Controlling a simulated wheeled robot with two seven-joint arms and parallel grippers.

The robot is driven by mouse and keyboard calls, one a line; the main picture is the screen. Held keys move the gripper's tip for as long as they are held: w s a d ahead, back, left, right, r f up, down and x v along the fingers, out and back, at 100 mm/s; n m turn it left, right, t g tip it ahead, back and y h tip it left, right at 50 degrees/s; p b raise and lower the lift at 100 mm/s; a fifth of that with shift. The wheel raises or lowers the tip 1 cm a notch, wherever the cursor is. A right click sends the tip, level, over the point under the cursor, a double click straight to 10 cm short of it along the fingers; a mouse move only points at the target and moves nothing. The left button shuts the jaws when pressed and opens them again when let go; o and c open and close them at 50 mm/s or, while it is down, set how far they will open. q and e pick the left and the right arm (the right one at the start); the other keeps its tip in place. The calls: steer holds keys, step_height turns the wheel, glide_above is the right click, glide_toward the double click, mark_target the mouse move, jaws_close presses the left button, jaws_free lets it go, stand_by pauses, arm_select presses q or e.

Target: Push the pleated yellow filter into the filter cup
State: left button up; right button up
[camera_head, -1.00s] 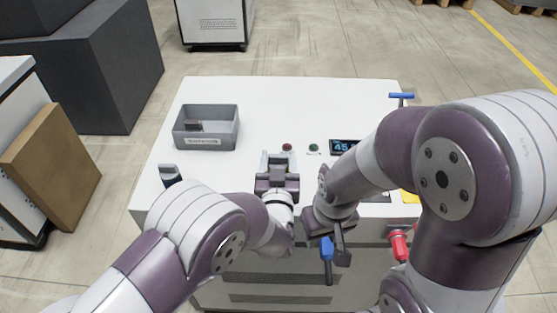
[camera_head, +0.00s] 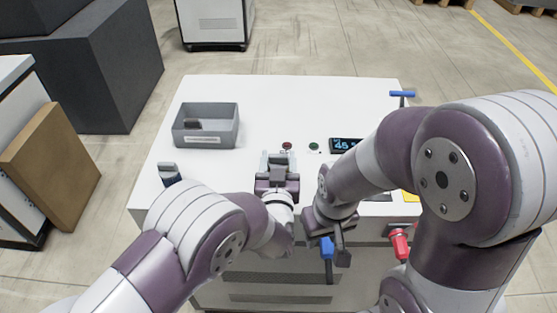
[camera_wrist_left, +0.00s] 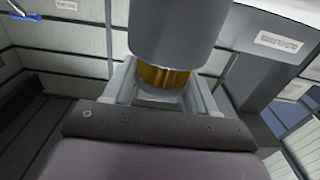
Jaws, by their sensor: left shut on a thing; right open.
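The pleated yellow filter (camera_wrist_left: 160,76) shows in the left wrist view between the fingers of my left gripper (camera_wrist_left: 165,88). The gripper is shut on its lower part. The filter's upper part is hidden by a grey cylinder, which looks like the filter cup (camera_wrist_left: 175,30), directly above it; a short yellow band shows below its rim. How deep the filter sits inside I cannot tell. In the head view, my left gripper (camera_head: 278,165) is over the front middle of the white cabinet top, and filter and cup are not distinguishable. My right gripper (camera_head: 340,245) is open by the cabinet's front edge.
A grey bin (camera_head: 207,128) stands at the left on the white cabinet top (camera_head: 270,100). A display (camera_head: 346,146) and buttons lie behind my grippers. The back of the top is clear.

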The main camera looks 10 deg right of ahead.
arm_select(q)
steer(key=shift+f+b, duration=1.05)
steer(key=shift+b, duration=0.15)
stand_by(3.0)
steer(key=shift+s+f, duration=0.1)
steer(key=shift+f, duration=0.15)
stand_by(0.6)
